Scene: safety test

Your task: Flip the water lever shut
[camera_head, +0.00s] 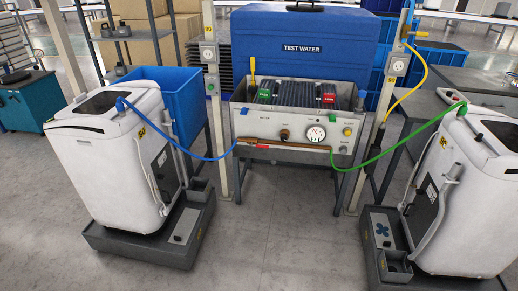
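A blue tank (304,40) marked TEST WATER stands behind a grey test bench (290,157). A yellow lever (252,80) stands upright at the bench's back left corner. Another yellow handle (408,36) is on the right post, where a yellow hose joins. A small red handle (262,147) lies along a brown pipe (290,145) on the bench's front. I cannot tell which of these is the water lever. A round gauge (316,134) and knobs are on the front panel. Neither of my grippers shows in the head view.
White machines stand in grey trays at left (105,150) and right (475,200). A blue hose (205,158) and a green hose (395,145) run from them to the bench. The floor (285,230) between them is clear. A blue bin (170,95) stands left.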

